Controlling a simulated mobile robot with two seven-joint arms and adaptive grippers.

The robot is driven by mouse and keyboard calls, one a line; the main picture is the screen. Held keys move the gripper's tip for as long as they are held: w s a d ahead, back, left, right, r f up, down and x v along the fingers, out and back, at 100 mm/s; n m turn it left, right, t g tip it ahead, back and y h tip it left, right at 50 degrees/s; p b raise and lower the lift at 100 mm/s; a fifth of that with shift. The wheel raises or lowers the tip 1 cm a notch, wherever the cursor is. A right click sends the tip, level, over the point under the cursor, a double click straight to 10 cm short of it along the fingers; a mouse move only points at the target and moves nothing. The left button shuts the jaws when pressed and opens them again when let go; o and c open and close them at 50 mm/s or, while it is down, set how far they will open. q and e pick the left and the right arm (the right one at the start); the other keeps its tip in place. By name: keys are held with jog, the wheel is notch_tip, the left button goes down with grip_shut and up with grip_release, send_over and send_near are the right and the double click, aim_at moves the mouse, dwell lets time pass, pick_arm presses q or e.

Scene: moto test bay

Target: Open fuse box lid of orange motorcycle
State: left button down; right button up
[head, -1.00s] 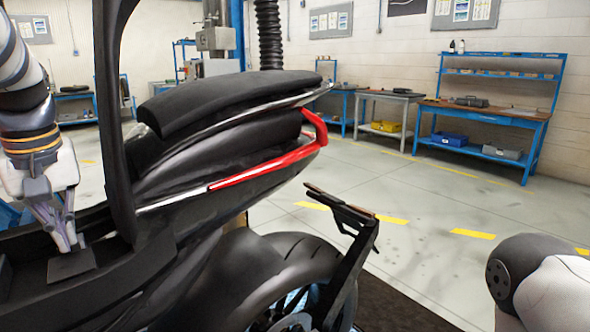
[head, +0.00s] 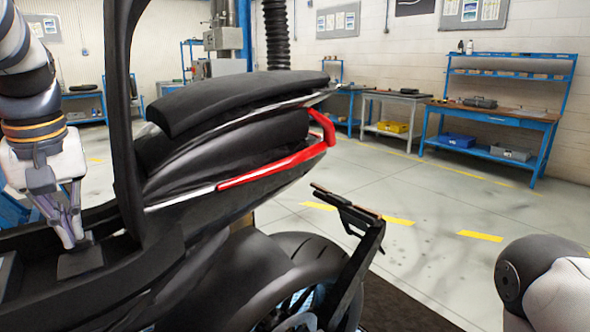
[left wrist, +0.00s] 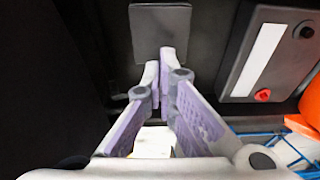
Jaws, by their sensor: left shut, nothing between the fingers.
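The motorcycle (head: 190,155) shows mostly black bodywork with a red tail light in the head view; an orange part (left wrist: 304,118) shows at the right of the left wrist view. A small dark square flap, which looks like the fuse box lid (head: 80,264), lies in the open bay at lower left. In the left wrist view the lid (left wrist: 160,30) is a plain grey square at the top centre. My left gripper (head: 78,240) is shut and empty, pointing down with its fingertips just at the lid's near edge; whether they touch cannot be told. My right gripper is out of view.
A dark box with a white strip and red knob (left wrist: 264,55), like a battery, sits right of the lid. A black upright frame (head: 122,120) stands close right of my left arm. Blue workbenches (head: 490,115) stand far back; the floor at right is clear.

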aim_at(81, 267)
pick_arm(q)
jog(key=shift+s+d, duration=0.15)
jog(key=shift+s+d+r, duration=0.25)
jog(key=shift+s+d, duration=0.15)
jog(key=shift+s, duration=0.1)
dwell(0.4)
jog(key=shift+s+d+r, duration=0.2)
jog(key=shift+s+d, duration=0.2)
jog(key=shift+s, duration=0.15)
jog(key=shift+s+d+r, duration=0.15)
jog(key=shift+s+d, duration=0.25)
